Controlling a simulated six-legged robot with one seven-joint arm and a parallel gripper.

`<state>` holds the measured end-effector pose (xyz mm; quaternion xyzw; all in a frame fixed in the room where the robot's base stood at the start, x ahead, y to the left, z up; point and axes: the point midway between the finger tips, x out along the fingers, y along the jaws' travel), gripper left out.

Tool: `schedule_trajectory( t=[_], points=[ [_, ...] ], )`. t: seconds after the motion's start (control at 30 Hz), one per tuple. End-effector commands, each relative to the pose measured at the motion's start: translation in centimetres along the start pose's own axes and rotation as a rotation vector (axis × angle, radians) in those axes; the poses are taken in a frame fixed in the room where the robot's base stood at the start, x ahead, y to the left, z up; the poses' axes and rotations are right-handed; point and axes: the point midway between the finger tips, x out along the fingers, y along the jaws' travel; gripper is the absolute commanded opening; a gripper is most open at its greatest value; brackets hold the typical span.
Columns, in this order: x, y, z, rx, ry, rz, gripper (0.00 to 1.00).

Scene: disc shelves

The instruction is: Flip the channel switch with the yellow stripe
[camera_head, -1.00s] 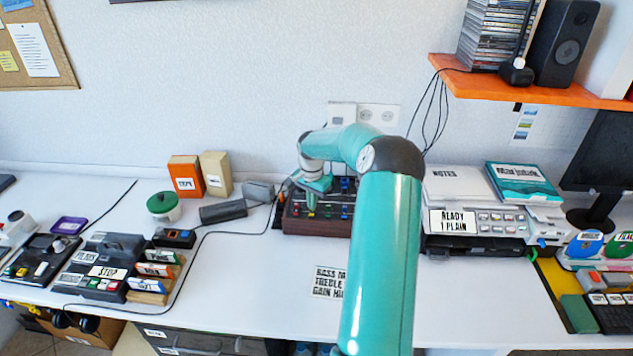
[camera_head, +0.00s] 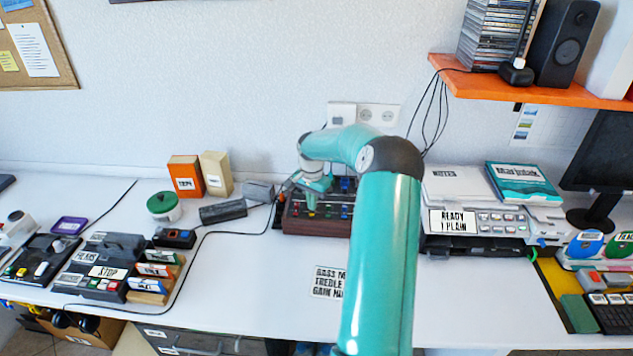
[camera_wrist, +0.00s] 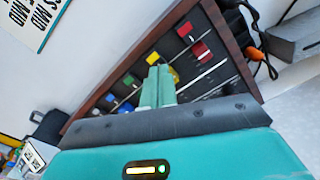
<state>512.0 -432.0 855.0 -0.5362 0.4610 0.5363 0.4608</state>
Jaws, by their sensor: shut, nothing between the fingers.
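The mixer box (camera_head: 318,229) has a dark top and red-brown wooden sides and stands on the white desk against the wall. In the wrist view the wooden rim (camera_wrist: 233,55) frames rows of coloured pieces. A yellow piece (camera_wrist: 153,58) lies just beyond my fingertips. A second yellow piece (camera_wrist: 175,75) shows right beside the fingers, partly hidden by them. My gripper (camera_head: 311,210) is over the left part of the mixer, pointing down. In the wrist view my gripper (camera_wrist: 160,72) has its fingers together and empty, close to both yellow pieces. Contact cannot be told.
Red pieces (camera_wrist: 202,52) and blue pieces (camera_wrist: 127,79) sit around the yellow ones. Cables (camera_wrist: 262,58) run beside the mixer. The desk in front is mostly clear.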

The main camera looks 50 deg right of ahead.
Motion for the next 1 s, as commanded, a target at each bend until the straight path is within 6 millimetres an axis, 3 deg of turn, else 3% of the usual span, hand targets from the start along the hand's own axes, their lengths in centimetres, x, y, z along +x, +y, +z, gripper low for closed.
schedule_trajectory(
  t=[0.5, 1.0],
  points=[
    [0.5, 0.0, 0.0, 0.000, -0.001, 0.000, 0.00],
    [-3.1, 0.0, 0.0, 0.000, 0.001, 0.000, 0.00]
  ],
)
